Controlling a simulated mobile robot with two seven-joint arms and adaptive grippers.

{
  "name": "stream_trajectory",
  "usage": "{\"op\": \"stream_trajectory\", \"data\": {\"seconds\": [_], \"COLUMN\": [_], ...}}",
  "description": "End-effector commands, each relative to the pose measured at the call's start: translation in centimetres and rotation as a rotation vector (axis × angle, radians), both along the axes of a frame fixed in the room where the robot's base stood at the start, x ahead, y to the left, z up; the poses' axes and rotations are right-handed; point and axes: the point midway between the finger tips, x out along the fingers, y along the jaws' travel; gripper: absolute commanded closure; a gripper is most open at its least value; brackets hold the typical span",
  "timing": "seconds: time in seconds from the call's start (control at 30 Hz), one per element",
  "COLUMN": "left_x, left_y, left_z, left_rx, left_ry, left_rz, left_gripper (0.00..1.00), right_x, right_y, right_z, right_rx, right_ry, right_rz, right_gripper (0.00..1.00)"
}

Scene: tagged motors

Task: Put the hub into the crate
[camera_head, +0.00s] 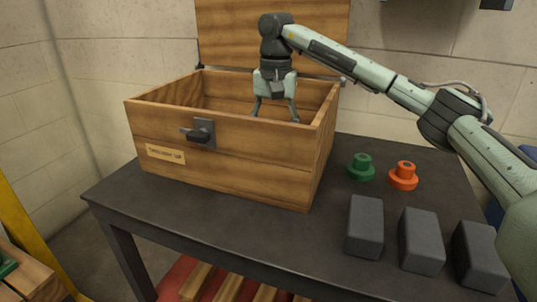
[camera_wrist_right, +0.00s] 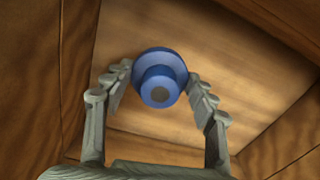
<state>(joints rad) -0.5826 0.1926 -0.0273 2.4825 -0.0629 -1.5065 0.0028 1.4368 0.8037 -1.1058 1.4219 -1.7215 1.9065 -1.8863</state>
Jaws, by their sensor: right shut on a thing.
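The wooden crate (camera_head: 230,170) stands on the dark table with its lid raised at the back. My right gripper (camera_head: 277,116) reaches down into the crate's open top. In the right wrist view, my right gripper (camera_wrist_right: 160,90) is shut on a blue hub (camera_wrist_right: 160,80), with a finger at each side of its flange. The crate's wooden floor (camera_wrist_right: 200,40) shows behind the hub, and its walls show around it. In the head view the hub is hidden behind the crate's front wall. My left gripper is not in view.
A green hub-shaped part (camera_head: 361,168) and an orange one (camera_head: 403,176) stand on the table (camera_head: 220,222) right of the crate. Three dark grey blocks, one of them the left block (camera_head: 365,228), stand in front of them. The crate's front has a latch (camera_head: 200,133).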

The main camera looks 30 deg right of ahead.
Motion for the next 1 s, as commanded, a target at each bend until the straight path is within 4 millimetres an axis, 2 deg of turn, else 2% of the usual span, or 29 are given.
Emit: {"op": "stream_trajectory", "data": {"seconds": [0.17, 0.4, 0.8, 0.83, 1.0], "left_x": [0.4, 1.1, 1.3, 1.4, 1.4], "left_y": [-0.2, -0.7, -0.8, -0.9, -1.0], "left_z": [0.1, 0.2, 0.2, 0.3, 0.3], "left_rx": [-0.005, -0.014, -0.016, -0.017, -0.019], "left_ry": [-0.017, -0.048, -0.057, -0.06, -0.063], "left_rz": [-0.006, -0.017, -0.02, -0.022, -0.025], "left_gripper": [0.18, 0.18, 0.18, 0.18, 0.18], "right_x": [0.0, 0.0, 0.0, 0.0, 0.0], "right_y": [0.0, 0.0, 0.0, 0.0, 0.0], "right_z": [-1.2, -4.3, -4.6, -4.7, -4.7], "right_rx": [0.0, 0.0, 0.0, -0.001, -0.001], "right_ry": [-0.002, 0.0, -0.002, -0.001, -0.001], "right_rz": [-0.001, -0.001, -0.001, -0.001, -0.001], "right_gripper": [0.9, 0.9, 0.9, 0.42, 0.22]}}
